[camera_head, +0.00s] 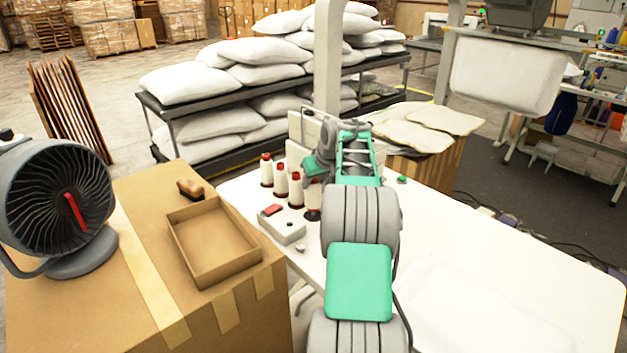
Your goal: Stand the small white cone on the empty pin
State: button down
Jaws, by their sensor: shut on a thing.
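My arm reaches over the white table, and my gripper (314,175) points down at the back left of it. It is shut on a small white cone (313,194), which hangs below the jaws at the right end of a row. The cone looks about upright, over or on a dark red base (312,215); I cannot tell if they touch. My gripper hides the top of the held cone and any pin there.
A grey box (283,229) with a red part sits in front of the cones on the white table (480,240). A pale board stands behind my gripper. A cardboard tray (248,266) and a fan (62,200) are at left.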

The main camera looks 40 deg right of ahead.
jog(key=shift+s+a+f, duration=0.1)
dwell(0.5)
jog(key=shift+f+b, duration=0.3)
dwell(0.6)
jog(key=shift+f+b, duration=0.45)
jog(key=shift+f, duration=0.3)
jog(key=shift+f, duration=0.15)
jog(key=c, duration=0.8)
grip_release()
jog(key=shift+r+p, duration=3.95)
jog(key=shift+r, duration=1.05)
